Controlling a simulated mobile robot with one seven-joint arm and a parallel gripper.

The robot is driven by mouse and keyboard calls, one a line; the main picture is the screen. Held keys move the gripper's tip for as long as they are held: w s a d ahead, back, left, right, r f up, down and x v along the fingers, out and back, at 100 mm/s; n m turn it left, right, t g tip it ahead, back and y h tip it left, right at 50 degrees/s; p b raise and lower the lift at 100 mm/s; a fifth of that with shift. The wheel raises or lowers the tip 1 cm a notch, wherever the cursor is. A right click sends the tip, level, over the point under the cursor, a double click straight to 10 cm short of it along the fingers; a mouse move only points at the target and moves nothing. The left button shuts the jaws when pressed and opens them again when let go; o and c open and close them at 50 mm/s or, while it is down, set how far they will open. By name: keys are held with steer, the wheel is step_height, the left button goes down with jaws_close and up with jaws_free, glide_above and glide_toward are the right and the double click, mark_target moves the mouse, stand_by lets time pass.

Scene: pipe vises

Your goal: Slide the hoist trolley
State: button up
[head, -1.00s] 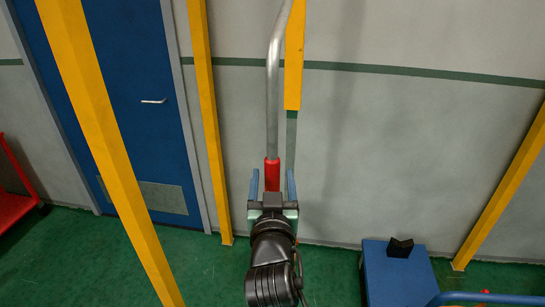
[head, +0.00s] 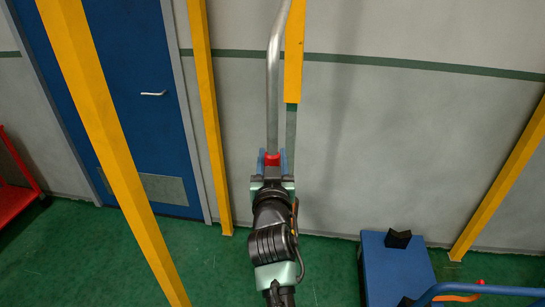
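A bent grey metal rod (head: 272,105) hangs down from above the top edge of the head view and ends in a red grip (head: 272,159). My gripper (head: 272,157) is at the red grip, with its blue fingers pressed against both sides of it. The fingers look shut on the grip, and they hide part of it. The hoist trolley itself is not in view; the rod's upper end is outside the picture.
A yellow beam end (head: 293,60) hangs just right of the rod. Yellow posts stand left (head: 105,140) and right (head: 500,185). A blue box (head: 395,270) with a black block (head: 398,239) stands lower right. A red stand (head: 15,200) is far left. A blue door (head: 140,60) is in the wall behind.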

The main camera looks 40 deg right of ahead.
jaws_close()
stand_by(1.1)
